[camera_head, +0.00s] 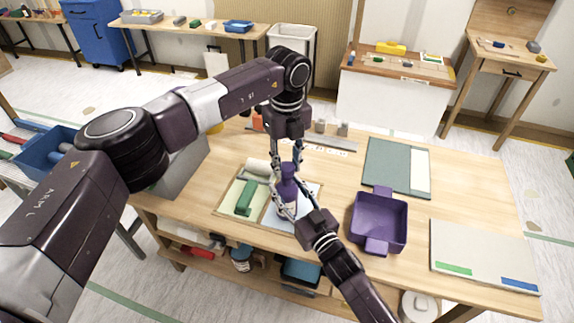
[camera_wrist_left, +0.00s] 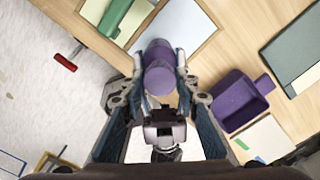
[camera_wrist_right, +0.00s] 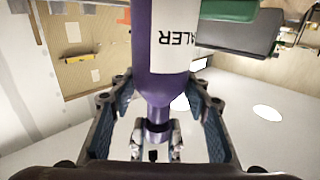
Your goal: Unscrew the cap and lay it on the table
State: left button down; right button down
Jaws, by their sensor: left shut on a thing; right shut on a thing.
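A purple bottle (camera_head: 287,188) with a white label stands upright, or is held upright, over a framed pale panel (camera_head: 308,192) on the table. My left gripper (camera_head: 286,168) comes down from above and is shut around the bottle's purple top; the left wrist view shows that rounded top (camera_wrist_left: 160,78) between its fingers. My right gripper (camera_head: 286,200) reaches in from the front right and is shut around the bottle body (camera_wrist_right: 165,50). In the right wrist view the label reads "ALER" upside down. The bottle's base is largely hidden.
A green block (camera_head: 245,197) lies left of the bottle, with a pale roll (camera_head: 257,168) behind it. A purple tray (camera_head: 398,207) stands to the right. A grey-green board (camera_head: 385,165) and a pale board (camera_head: 470,252) lie further right. Bare wood shows between them.

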aim_at(287, 167)
pick_arm(q)
notch_tip(287, 167, up, 4)
jog(key=shift+f, duration=0.25)
pick_arm(e)
jog(key=c, duration=1)
grip_release()
jog(key=shift+s+d, duration=0.1)
